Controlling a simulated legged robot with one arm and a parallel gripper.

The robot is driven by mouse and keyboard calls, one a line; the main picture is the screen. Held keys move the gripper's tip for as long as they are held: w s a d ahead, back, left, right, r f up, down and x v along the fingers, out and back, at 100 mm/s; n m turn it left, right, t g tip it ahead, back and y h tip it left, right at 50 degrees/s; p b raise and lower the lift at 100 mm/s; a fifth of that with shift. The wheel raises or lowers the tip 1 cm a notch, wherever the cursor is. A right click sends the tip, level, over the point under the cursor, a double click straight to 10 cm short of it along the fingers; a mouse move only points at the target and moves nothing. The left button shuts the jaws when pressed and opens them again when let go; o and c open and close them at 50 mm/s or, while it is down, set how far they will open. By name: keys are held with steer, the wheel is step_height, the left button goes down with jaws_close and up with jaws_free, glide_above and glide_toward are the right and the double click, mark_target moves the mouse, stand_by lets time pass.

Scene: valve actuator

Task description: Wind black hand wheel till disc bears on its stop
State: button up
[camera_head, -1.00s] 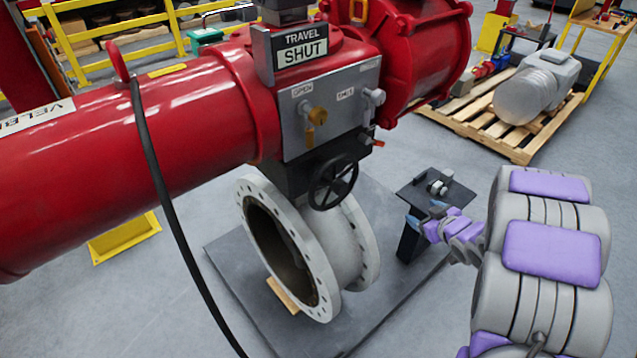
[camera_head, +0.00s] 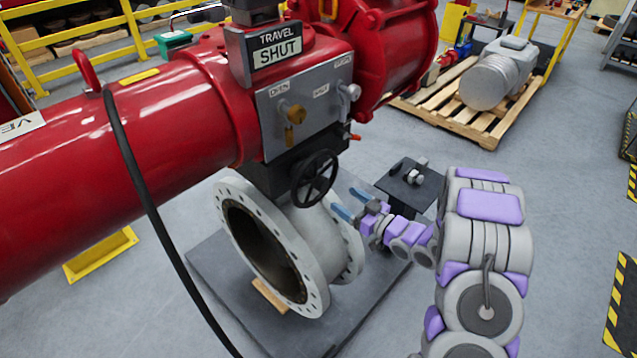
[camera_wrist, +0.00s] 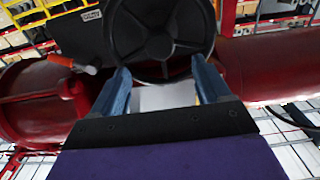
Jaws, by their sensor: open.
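The black hand wheel (camera_head: 314,179) is a spoked wheel on the front of the grey gearbox under the red actuator. In the wrist view the wheel (camera_wrist: 160,50) fills the top middle, just beyond my fingertips. My gripper (camera_head: 350,203) is open, its blue fingers pointing at the wheel from the lower right. In the wrist view the gripper (camera_wrist: 160,80) straddles the space below the hub, with nothing visibly held. Whether the fingertips touch the rim I cannot tell. The flanged valve body (camera_head: 300,245) stands below; its bore is dark and I cannot make out the disc. The indicator (camera_head: 278,50) reads TRAVEL SHUT.
A yellow-brown knob (camera_head: 296,115) and a grey lever (camera_head: 349,92) sit on the panel above the wheel. A black hose (camera_head: 150,200) hangs at left. A small dark stand (camera_head: 410,184) is right of the valve. Open floor lies at right.

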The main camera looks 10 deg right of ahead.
mark_target(325, 186)
steer(key=b+x, duration=0.1)
steer(key=x, duration=1)
steer(key=shift+w+a, duration=0.15)
steer(key=shift+w, duration=0.15)
steer(key=shift+c, duration=0.3)
jaws_close()
